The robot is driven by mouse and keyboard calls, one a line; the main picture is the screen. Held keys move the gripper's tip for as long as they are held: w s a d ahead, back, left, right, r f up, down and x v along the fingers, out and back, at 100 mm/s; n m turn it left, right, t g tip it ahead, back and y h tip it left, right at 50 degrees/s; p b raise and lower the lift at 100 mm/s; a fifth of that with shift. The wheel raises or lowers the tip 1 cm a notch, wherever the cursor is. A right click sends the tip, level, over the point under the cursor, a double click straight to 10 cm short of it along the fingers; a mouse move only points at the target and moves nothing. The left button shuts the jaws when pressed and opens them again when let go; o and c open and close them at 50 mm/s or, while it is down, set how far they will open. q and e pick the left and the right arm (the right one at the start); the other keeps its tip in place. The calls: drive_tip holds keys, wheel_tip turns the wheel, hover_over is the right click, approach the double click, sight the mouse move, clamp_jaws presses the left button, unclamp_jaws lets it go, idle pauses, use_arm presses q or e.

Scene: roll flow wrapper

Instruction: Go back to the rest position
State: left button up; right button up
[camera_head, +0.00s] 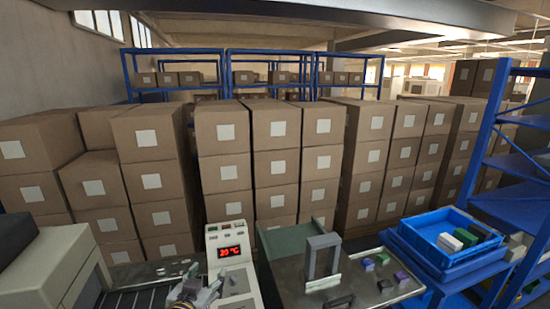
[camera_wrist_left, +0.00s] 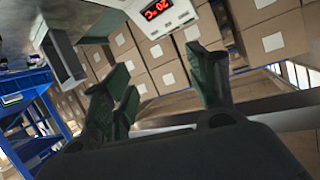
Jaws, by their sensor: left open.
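My left gripper (camera_head: 204,290) shows at the bottom of the head view, low in front of the white machine. Its fingers also show in the left wrist view (camera_wrist_left: 165,88); they are spread apart, with nothing between them. The white machine (camera_head: 236,272) has a red display reading about 20 °C (camera_head: 230,252), which also shows in the left wrist view (camera_wrist_left: 155,9). My right gripper is not in either view.
A metal table (camera_head: 300,285) bears a grey frame (camera_head: 323,256) and small coloured blocks (camera_head: 382,259). A blue crate (camera_head: 428,255) stands at the right, beside a blue shelf rack (camera_head: 488,135). Stacked cartons (camera_head: 222,170) fill the background. A grey machine (camera_head: 50,270) stands at the left.

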use_arm(q)
drive_tip(key=s+a+f+g, duration=0.2)
drive_tip(key=s+f+g, duration=0.3)
drive_tip(key=s+f, duration=0.45)
drive_tip(key=s+a+f+g, duration=0.2)
drive_tip(key=s+f+g, duration=0.3)
drive_tip(key=s+f, duration=0.45)
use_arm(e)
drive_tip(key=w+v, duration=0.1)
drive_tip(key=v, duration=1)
use_arm(q)
drive_tip(key=s+d+f+g+b, duration=0.1)
drive_tip(key=f+b, duration=0.9)
drive_tip(key=f, duration=1.1)
drive_tip(key=s+d+f+g+b, duration=0.1)
drive_tip(key=f+b, duration=1)
drive_tip(key=f, duration=1.1)
drive_tip(key=shift+s+d+f, duration=0.3)
drive_tip(key=shift+s+d, duration=0.25)
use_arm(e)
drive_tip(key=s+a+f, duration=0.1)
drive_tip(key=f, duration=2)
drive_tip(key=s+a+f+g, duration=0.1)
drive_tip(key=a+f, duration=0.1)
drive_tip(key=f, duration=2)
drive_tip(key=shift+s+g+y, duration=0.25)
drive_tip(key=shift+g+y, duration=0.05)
